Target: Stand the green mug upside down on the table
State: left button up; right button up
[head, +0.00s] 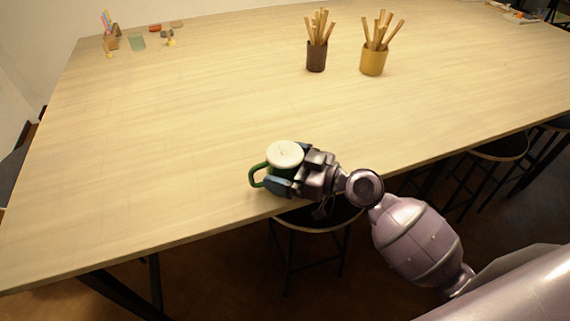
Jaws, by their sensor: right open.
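The green mug (258,172) is at the near edge of the table (170,130), with its handle pointing left. A pale, round face is on top; it looks flat and closed like a base, so the mug appears upside down. My right gripper (287,169) comes in from the right with its jaws open, one finger on the near side of the mug and one on the far side. I cannot tell whether the fingers touch it. The fingers hide part of the mug's body and its lower rim. My left gripper is out of view.
A dark brown pot (316,62) and a yellow pot (372,64), both holding wooden sticks, stand toward the back. Small items (138,42) lie at the far left corner. Stools (300,220) stand along the near edge. The table's middle and left are clear.

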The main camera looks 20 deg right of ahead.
jog(key=shift+r, duration=0.2)
jog(key=v, duration=0.2)
jog(key=b+v, duration=0.1)
jog(key=v, duration=0.3)
jog(key=shift+f, duration=0.35)
jog(key=b+v, duration=0.2)
jog(key=v, duration=0.4)
jog(key=shift+r, duration=0.25)
